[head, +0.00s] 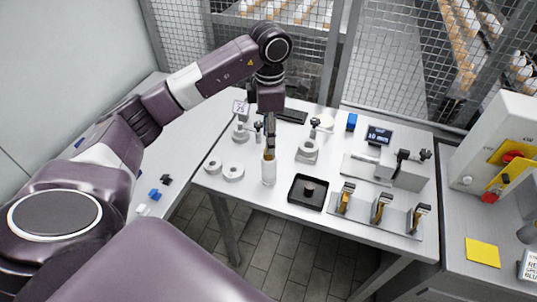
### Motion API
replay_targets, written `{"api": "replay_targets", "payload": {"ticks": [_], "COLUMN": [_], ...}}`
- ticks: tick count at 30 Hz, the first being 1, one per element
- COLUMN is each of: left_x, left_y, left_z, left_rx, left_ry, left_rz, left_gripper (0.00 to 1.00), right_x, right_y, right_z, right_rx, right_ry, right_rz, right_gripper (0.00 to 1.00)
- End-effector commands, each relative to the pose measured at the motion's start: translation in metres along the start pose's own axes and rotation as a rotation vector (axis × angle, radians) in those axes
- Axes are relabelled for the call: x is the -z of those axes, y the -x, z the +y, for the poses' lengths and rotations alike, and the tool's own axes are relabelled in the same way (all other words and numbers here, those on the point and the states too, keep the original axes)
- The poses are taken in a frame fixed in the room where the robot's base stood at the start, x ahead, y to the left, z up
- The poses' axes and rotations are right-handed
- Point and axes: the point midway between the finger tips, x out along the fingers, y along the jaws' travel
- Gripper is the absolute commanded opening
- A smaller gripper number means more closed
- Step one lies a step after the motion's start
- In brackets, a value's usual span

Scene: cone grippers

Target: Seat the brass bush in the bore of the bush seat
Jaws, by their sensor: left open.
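My left gripper (270,148) points down over the table, its fingers open just above a pale upright cylinder (268,175). A brass-coloured piece (268,155) shows at the cylinder's top, right by the fingertips; I cannot tell whether the fingers touch it or whether it is the brass bush. A small dark round part (308,188) sits in a black tray (294,200) to the right. Two pale round pieces with central holes, one at the left (212,165) and one beside it (233,171), lie left of the cylinder; I cannot tell which thing is the bush seat. My right gripper is out of view.
A pale fixture with a black knob (308,151) stands behind the tray. Several upright brass-and-black pieces stand on a grey plate (361,214) at the front right. A measuring device with a display (379,134) is behind them. Mesh fencing (405,65) closes off the back.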

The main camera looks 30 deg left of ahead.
Motion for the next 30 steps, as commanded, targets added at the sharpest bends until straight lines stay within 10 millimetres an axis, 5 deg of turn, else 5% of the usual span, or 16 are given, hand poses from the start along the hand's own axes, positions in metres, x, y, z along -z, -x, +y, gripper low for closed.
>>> {"api": "replay_targets", "payload": {"ticks": [12, 20, 30], "left_x": [0.002, 0.001, 0.001], "left_y": [-0.048, -0.053, -0.053], "left_z": [0.006, 0.007, 0.007], "left_rx": [0.003, 0.001, 0.001], "left_ry": [0.0, -0.001, 0.0], "left_rz": [-0.002, -0.003, -0.003], "left_gripper": [0.42, 0.42, 0.07], "right_x": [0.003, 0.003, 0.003], "right_y": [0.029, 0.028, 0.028], "right_z": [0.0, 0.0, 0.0], "right_rx": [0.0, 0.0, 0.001], "right_ry": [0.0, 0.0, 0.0], "right_rz": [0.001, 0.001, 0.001], "right_gripper": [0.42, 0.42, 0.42]}}
